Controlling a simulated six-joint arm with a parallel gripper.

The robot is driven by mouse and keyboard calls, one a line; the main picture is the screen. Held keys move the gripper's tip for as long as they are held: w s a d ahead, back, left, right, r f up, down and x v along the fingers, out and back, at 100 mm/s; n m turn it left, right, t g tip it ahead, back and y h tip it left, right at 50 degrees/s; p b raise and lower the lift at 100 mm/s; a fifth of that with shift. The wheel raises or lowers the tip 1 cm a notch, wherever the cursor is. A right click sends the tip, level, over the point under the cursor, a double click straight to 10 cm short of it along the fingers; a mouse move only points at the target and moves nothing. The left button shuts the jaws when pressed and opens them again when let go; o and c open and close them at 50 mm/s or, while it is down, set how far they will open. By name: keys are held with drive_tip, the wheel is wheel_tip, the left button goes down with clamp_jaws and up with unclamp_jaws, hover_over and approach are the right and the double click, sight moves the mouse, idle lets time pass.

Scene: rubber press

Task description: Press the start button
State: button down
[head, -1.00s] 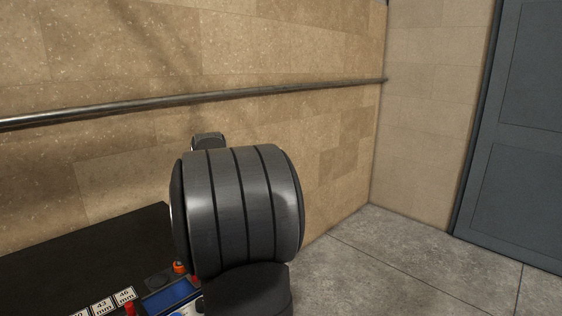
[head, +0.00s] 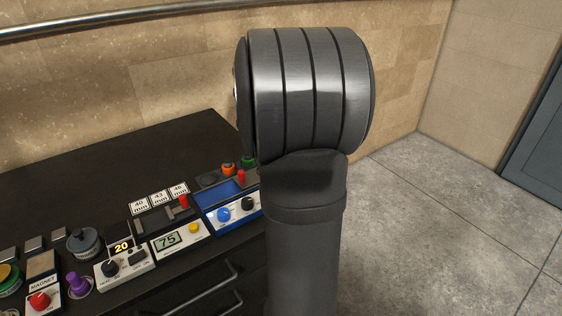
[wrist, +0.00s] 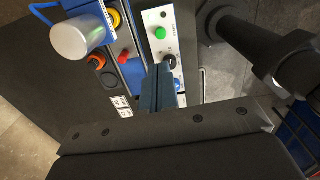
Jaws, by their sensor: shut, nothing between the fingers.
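In the wrist view a green round button (wrist: 160,33) sits on a white panel (wrist: 155,16) with a black knob (wrist: 170,60) beside it; the small lettering is too blurred to read, but this looks like the start button. My gripper (wrist: 158,70) is shut and empty, its blue-grey fingers over the panel's near part, apart from the green button in the picture. Their height above the panel cannot be told.
A silver cylinder (wrist: 78,38) in a blue frame stands left of the button. On the black bench (head: 110,165) are a blue panel (head: 218,198), a 75 display (head: 168,239), a 20 display (head: 121,247), a purple knob (head: 77,283) and a grey rail (head: 150,12) behind.

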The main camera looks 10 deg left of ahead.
wheel_tip(320, 180, down, 7)
drive_tip(key=s+n+t, duration=0.1)
drive_tip(key=n+t, duration=0.7)
drive_tip(key=n, duration=0.9)
drive_tip(key=shift+s+a+r+t, duration=0.2)
drive_tip(key=shift+a+t, duration=0.05)
drive_tip(key=shift+t, duration=0.15)
drive_tip(key=shift+f, duration=0.1)
drive_tip(key=shift+f, duration=4.3)
drive_tip(key=shift+f, duration=0.15)
drive_tip(key=shift+f, duration=0.3)
